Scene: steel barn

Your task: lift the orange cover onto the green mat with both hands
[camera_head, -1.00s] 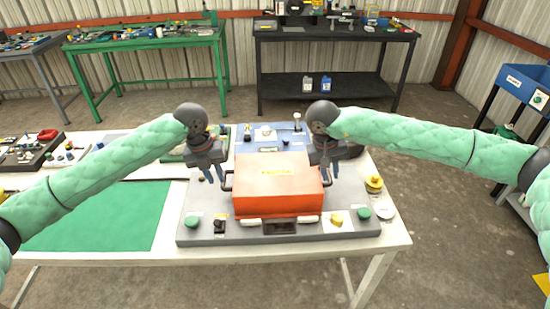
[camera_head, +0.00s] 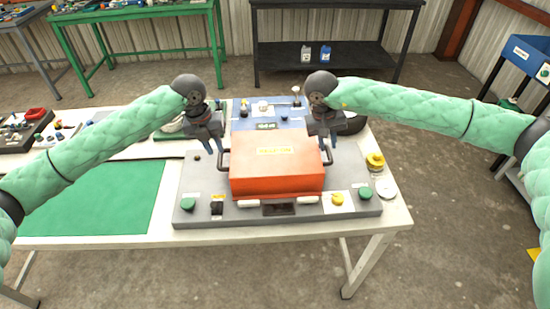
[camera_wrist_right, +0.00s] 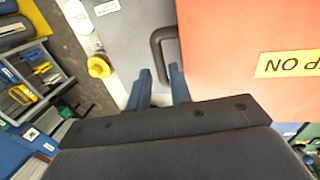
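The orange cover (camera_head: 277,180) with a yellow label sits on a grey base panel (camera_head: 345,185) on the table. It has a dark handle on each side; the left handle (camera_head: 223,161) shows in the head view. The green mat (camera_head: 105,200) lies flat and bare to the left. My left gripper (camera_head: 212,148) is open and empty near the left handle, apart from it as far as I can see. My right gripper (camera_head: 327,145) is at the cover's right side.
Green and yellow buttons (camera_head: 365,193) stand along the panel's front. A yellow knob (camera_head: 375,160) stands at its right edge. A blue plate with small parts (camera_head: 265,112) is behind the cover. A tray of parts (camera_head: 30,130) lies at far left.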

